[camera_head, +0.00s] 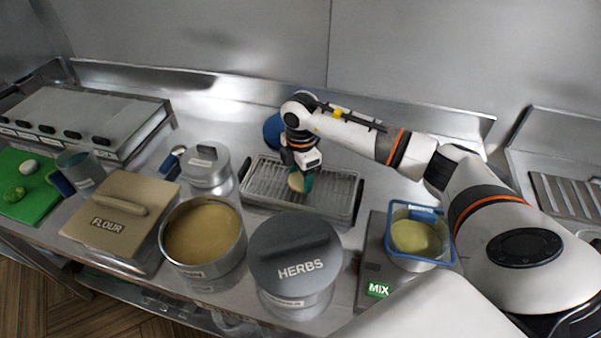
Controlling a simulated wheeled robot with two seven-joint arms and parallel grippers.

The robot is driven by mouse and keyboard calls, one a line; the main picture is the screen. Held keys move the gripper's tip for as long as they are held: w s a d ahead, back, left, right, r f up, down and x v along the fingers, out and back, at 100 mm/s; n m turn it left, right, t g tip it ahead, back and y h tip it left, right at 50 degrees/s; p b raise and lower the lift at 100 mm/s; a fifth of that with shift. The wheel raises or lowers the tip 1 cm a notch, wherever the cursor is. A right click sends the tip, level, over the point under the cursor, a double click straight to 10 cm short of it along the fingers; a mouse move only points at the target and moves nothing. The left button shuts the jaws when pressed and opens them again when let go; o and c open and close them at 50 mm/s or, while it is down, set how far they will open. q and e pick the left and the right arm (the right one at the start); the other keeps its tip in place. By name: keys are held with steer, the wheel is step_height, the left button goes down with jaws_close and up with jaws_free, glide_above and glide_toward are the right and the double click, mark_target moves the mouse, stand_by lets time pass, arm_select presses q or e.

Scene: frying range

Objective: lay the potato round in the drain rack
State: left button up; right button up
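The potato round (295,182) is a small pale tan disc at the fingertips of my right gripper (302,181). The gripper reaches down over the drain rack (260,183), a grey wire rack in a shallow metal tray at the middle of the counter. The round looks tilted on its edge between the teal fingertips, at or just above the wires; I cannot tell whether it touches them. The fingers hide part of it. My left gripper is not in view.
A lidded HERBS pot (295,255), an open pot of tan contents (203,235) and a FLOUR box (118,215) stand in front of the rack. A blue-rimmed container (418,240) sits right, by the MIX label. A blue round object (272,130) is behind the gripper.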

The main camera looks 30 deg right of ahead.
steer(key=o, duration=0.4)
steer(key=shift+r, duration=0.1)
steer(key=shift+r, duration=0.3)
steer(key=shift+r+b, duration=1.1)
steer(key=shift+r, duration=4.55)
